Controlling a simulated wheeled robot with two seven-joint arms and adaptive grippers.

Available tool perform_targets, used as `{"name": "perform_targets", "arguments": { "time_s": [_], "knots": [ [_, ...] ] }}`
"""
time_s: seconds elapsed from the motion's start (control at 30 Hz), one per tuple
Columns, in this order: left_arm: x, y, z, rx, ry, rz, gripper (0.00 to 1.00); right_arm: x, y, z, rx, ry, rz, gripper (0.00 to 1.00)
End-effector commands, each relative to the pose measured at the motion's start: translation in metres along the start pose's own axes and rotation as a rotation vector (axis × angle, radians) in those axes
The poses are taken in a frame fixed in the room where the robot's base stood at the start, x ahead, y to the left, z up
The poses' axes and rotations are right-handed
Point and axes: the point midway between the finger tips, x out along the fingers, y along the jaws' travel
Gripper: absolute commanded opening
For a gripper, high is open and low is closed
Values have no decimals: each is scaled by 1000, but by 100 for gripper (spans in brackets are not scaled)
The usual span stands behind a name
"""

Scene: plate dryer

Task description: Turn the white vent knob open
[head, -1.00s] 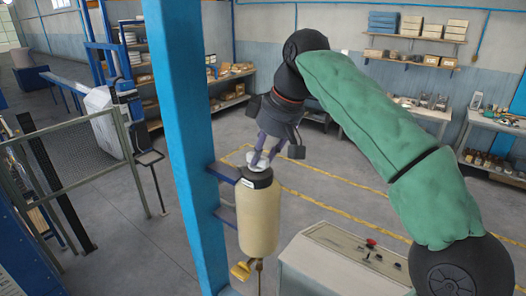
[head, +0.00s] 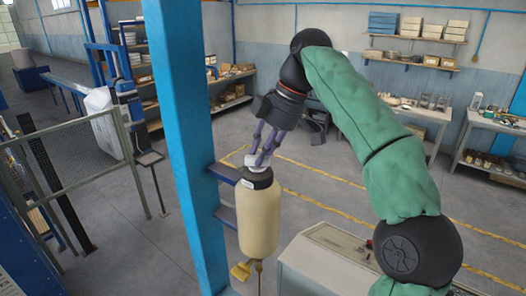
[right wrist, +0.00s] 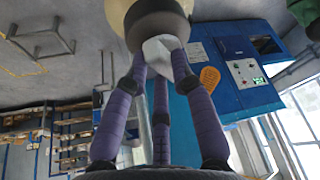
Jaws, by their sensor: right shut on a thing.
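The white vent knob (head: 258,163) sits on the black cap (head: 257,178) of an upright cream tank (head: 258,222). My right gripper (head: 262,156) reaches down from above, and its purple fingers are shut on the knob. In the right wrist view, the fingers close around the pale knob (right wrist: 160,54), with the dark cap (right wrist: 157,16) just beyond it. The fingers hide part of the knob, so its exact angle is hard to tell. My left gripper is in neither current view.
A blue post (head: 185,150) stands close on the left of the tank, with brackets reaching towards it. A pale cabinet (head: 330,262) is below right. A mesh fence (head: 75,155) stands at the left. Open floor with yellow lines lies behind the tank.

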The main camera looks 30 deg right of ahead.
Motion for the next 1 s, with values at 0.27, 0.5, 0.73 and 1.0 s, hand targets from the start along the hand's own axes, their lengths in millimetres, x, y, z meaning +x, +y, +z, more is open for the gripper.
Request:
{"name": "perform_targets", "arguments": {
  "time_s": [0.27, 0.5, 0.73, 1.0],
  "knots": [
    [0, 0, 0, 0, 0, 0, 40, 0, 3, -2, -185, 2, -74, 0],
    [0, 0, 0, 0, 0, 0, 40, 0, 4, -2, -280, 2, -111, 0],
    [0, 0, 0, 0, 0, 0, 40, 0, 4, -3, -316, 3, -124, 0],
    [0, 0, 0, 0, 0, 0, 40, 0, 4, -3, -321, 3, -126, 0]
  ]
}}
